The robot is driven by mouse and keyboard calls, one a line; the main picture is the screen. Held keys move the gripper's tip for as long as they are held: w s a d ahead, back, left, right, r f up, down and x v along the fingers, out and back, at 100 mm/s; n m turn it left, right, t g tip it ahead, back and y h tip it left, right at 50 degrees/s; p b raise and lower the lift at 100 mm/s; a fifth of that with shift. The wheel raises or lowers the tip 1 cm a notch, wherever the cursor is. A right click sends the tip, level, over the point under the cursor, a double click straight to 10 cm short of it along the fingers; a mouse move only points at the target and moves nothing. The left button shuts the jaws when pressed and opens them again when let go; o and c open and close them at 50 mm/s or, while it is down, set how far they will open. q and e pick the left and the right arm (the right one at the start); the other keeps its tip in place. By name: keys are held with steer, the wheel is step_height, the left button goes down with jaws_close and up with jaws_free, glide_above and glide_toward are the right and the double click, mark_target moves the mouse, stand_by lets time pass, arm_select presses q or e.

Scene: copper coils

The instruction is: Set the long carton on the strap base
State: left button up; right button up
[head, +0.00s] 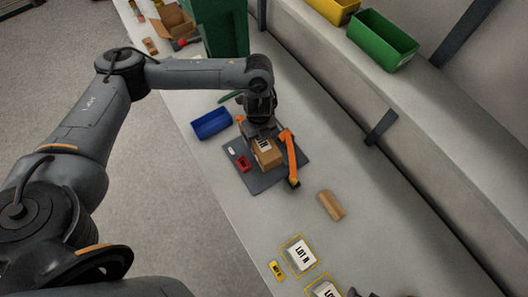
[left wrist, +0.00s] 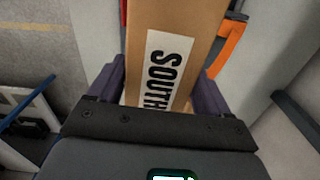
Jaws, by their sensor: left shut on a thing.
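The long carton (head: 268,155) is brown with a white label. In the left wrist view the carton (left wrist: 203,22) runs away from me between the fingers, and its label reads "SOUTH". My left gripper (head: 259,133) is shut on it, with a finger on each side. The strap base (head: 262,184) is a dark grey plate on the bench with an orange strap (head: 288,150) along its right side. The carton is over the base; I cannot tell whether it touches. The strap also shows in the left wrist view (left wrist: 230,45). My right gripper is not clearly seen.
A blue bin (head: 211,123) stands left of the base. A brown block (head: 331,205) lies to its right. "LOT" labelled pads (head: 299,255) and a yellow tag (head: 276,270) lie nearer. A tall green bin (head: 222,28) and an open box (head: 174,22) stand beyond.

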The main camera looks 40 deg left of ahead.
arm_select(q)
steer(key=s+a+f, duration=0.4)
steer(key=s, duration=0.2)
steer(key=shift+n, duration=0.4)
steer(key=shift+w+d+f, duration=0.4)
steer(key=shift+w+f, duration=1.3)
steer(key=shift+f, duration=0.2)
steer(key=shift+w+d+f, duration=0.35)
steer(key=shift+w+f, duration=1.4)
steer(key=shift+f, duration=0.1)
steer(key=shift+w+d+f, duration=0.4)
steer(key=shift+w+f, duration=1.3)
steer(key=shift+f, duration=0.2)
steer(key=shift+f, duration=0.1)
steer(key=shift+f, duration=0.15)
steer(key=o, duration=1.4)
steer(key=shift+c, duration=0.2)
steer(key=shift+r, duration=0.2)
